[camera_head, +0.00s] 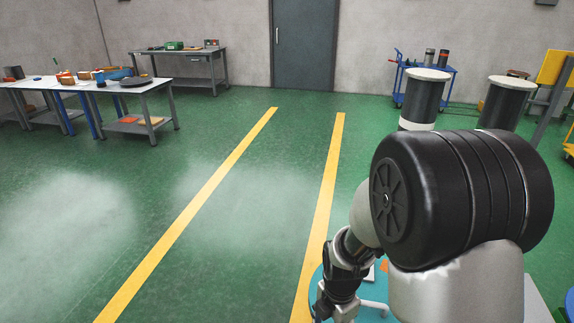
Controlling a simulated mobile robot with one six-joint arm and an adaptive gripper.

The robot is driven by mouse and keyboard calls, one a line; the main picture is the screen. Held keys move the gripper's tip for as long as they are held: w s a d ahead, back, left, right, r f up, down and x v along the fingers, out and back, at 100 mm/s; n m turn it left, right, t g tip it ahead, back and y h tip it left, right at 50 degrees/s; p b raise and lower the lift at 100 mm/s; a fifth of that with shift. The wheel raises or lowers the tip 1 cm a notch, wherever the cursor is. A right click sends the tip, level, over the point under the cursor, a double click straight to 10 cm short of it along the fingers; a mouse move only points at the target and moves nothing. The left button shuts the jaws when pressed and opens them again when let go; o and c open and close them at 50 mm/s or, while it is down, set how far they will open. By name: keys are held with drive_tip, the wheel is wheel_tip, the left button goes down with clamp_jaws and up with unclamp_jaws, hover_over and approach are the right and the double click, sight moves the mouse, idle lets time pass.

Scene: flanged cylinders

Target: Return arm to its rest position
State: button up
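My arm fills the right foreground, with a large black joint cap in front and pale grey links behind and below it. The arm bends down to a dark wrist and my gripper (330,303) near the bottom edge, right of the yellow floor line. The fingers are small, dark and partly cut off by the frame, so I cannot tell whether they are open or shut. No held object can be made out.
Two dark flanged cylinders (423,98) (503,105) with pale tops stand at the back right, near a blue trolley (449,78). A teal round surface (316,288) lies by the gripper. Worktables (150,88) stand back left. The green floor (225,215) between is clear.

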drive_tip(key=s+r+m+t, duration=0.2)
drive_tip(key=s+r+m, duration=0.5)
drive_tip(key=r+m, duration=0.4)
drive_tip(key=s+r+m+t, duration=0.2)
drive_tip(key=s+r+m, duration=0.6)
drive_tip(key=r+m, duration=0.4)
drive_tip(key=shift+r+t, duration=0.3)
drive_tip(key=shift+r, duration=0.35)
